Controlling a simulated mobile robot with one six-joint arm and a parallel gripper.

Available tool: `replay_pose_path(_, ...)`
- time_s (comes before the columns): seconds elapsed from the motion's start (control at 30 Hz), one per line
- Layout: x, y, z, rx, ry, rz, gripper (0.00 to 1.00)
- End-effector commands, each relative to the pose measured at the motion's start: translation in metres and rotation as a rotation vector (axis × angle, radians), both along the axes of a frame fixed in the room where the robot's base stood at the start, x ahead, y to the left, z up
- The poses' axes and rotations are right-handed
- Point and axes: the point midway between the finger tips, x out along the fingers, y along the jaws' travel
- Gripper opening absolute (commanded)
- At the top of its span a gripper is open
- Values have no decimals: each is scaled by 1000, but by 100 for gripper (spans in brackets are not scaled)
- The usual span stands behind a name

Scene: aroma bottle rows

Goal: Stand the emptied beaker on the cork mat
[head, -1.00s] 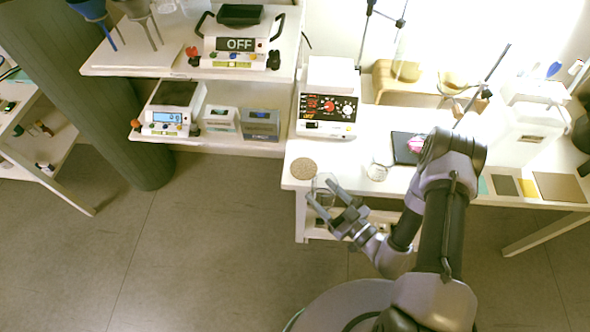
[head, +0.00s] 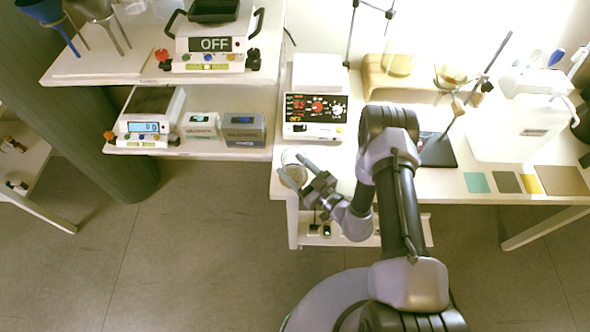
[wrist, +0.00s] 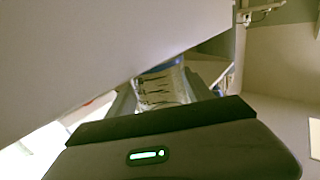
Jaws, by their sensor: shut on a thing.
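In the head view, my gripper (head: 291,165) is shut on the clear glass beaker (head: 291,156), at the left front corner of the right-hand bench. The round brown cork mat (head: 295,173) shows between the fingers and through the glass, partly hidden. The beaker is over or very close to the mat; I cannot tell whether it touches it. In the wrist view, the beaker (wrist: 158,88) shows between the fingers with dark graduation marks, and it looks empty.
The white bench (head: 450,182) has its front edge just below my gripper. A hotplate stirrer (head: 315,108) stands behind the mat. A dark stand base (head: 437,150) is to the right, beyond my arm. Scales (head: 148,118) stand on the left bench, across a gap.

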Motion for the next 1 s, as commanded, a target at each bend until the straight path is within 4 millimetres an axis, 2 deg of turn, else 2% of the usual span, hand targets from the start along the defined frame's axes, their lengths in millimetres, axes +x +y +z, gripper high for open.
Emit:
replay_pose_path(0.17, 0, 0, -4, 0, 0, 0, 13)
replay_pose_path(0.2, 0, 0, -3, 0, 0, 0, 67)
replay_pose_path(0.27, 0, 0, -3, 0, 0, 0, 79)
replay_pose_path(0.3, 0, 0, -3, 0, 0, 0, 81)
replay_pose_path(0.67, -3, -3, 3, -1, 2, -2, 81)
replay_pose_path(1.0, -62, -61, 3, 1, 4, -8, 81)
